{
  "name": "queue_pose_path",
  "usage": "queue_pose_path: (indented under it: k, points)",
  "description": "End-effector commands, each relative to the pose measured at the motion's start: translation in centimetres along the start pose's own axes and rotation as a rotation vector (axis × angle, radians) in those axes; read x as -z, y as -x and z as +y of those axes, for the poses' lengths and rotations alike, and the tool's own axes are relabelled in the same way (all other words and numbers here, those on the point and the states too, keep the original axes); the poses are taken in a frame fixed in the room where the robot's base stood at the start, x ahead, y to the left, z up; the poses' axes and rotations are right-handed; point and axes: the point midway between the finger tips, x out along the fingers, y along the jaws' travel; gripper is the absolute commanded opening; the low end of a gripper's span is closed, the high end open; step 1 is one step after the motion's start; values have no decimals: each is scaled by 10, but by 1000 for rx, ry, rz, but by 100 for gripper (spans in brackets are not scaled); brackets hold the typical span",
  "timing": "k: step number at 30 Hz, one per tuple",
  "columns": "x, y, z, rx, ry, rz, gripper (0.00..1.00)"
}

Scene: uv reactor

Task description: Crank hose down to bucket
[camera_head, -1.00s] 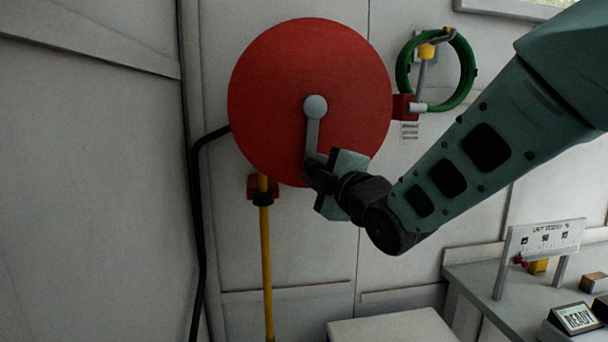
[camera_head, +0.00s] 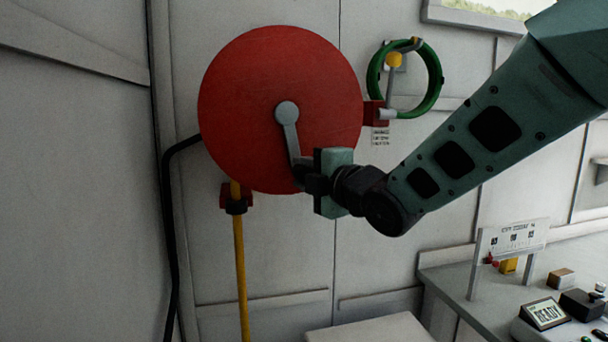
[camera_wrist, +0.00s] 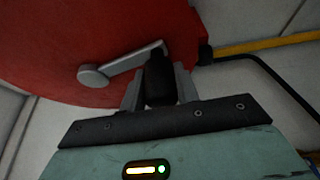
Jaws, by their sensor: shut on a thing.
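A large red hose reel (camera_head: 245,110) is mounted on the wall. Its grey crank arm (camera_head: 290,135) runs from the hub down and slightly right. My gripper (camera_head: 308,180) is shut on the dark crank handle at the arm's lower end. In the wrist view, the black handle (camera_wrist: 160,78) sits between my two fingers, with the grey crank arm (camera_wrist: 130,63) reaching left to the hub. A yellow hose (camera_head: 241,270) hangs straight down from the reel through a red and black guide (camera_head: 236,198). The hose's lower end is out of frame, and no bucket is in view.
A green ring with a yellow-knobbed lever (camera_head: 440,80) is on the wall right of the reel. A black pipe (camera_head: 170,240) runs down the wall at left. A bench (camera_head: 455,285) with a sign stand and a READY display (camera_head: 544,314) is at lower right.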

Motion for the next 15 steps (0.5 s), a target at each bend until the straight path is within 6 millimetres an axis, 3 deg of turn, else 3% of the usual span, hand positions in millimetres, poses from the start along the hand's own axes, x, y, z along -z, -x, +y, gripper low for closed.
queue_pose_path:
  k: [2, 3, 4, 15]
  points:
    - [-1, 0, 0, 1, -1, -2, 0]
    - [-1, 0, 0, 0, -1, -2, 42]
    - [-1, 0, 0, 0, -1, -1, 50]
    - [0, 3, 0, -2, -2, 0, 52]
